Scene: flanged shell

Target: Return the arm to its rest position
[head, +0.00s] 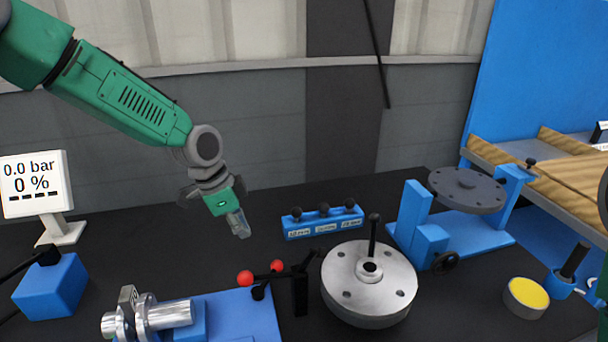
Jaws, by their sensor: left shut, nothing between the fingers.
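My left arm comes in from the upper left, green with grey joints. My left gripper (238,222) points down, shut and empty, above the dark table, left of the blue block with black knobs. It touches nothing that I can make out. A silver flanged disc (370,280) with several holes and an upright black handle lies on the table to the right of the gripper. A shiny flanged shell (150,314) lies on a blue fixture (238,312) at the lower left. My right gripper is not in view.
A small blue block (322,221) with black knobs stands behind the disc. A blue stand holds a dark round plate (467,189) at the right. A gauge display (36,184) reads 0.0 bar. Red-balled levers (262,277) rise below the gripper. A yellow-topped puck (527,295) sits front right.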

